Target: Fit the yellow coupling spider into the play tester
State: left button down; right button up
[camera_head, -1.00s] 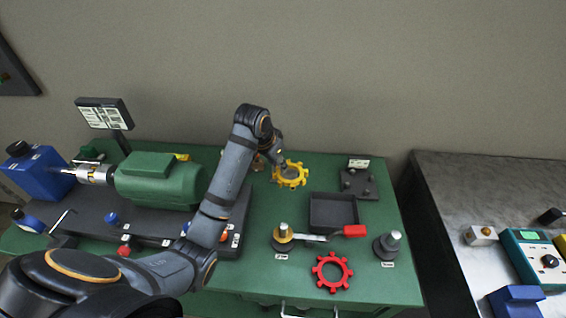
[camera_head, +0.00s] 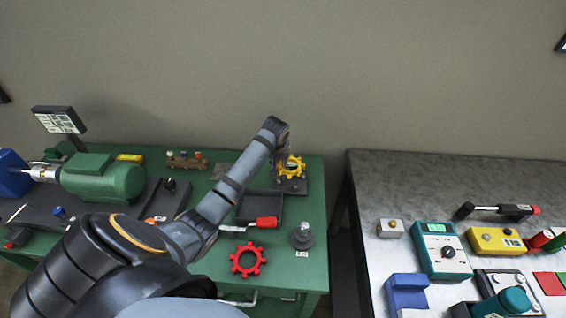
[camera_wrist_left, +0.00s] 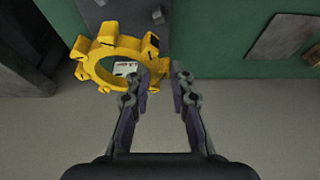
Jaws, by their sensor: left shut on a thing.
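The yellow coupling spider (camera_head: 292,168), a toothed ring, is held at the far right of the green table; it also shows large in the left wrist view (camera_wrist_left: 96,50). My left gripper (camera_wrist_left: 166,72) is shut on its rim, at the side nearest the wrist camera. The spider hangs over or just beside a dark plate with upright pegs (camera_head: 292,186), which appears to be the play tester; its edge shows in the wrist view (camera_wrist_left: 128,12). A white label shows through the ring. I cannot tell whether spider and pegs touch. My right gripper is out of view.
A red spider (camera_head: 247,260), a dark tray (camera_head: 268,205), a red-handled tool (camera_head: 266,222) and a grey post (camera_head: 302,237) are on the green table (camera_head: 314,215). A motor (camera_head: 105,178) stands left. A gap separates the grey bench (camera_head: 375,185) at right.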

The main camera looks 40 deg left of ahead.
pick_arm(q)
jog(key=shift+w+d+f+p, duration=0.1)
jog(key=shift+d+f+p, duration=0.25)
jog(key=shift+p, duration=0.2)
jog(key=shift+a+f, duration=0.1)
jog(key=shift+f, duration=1.4)
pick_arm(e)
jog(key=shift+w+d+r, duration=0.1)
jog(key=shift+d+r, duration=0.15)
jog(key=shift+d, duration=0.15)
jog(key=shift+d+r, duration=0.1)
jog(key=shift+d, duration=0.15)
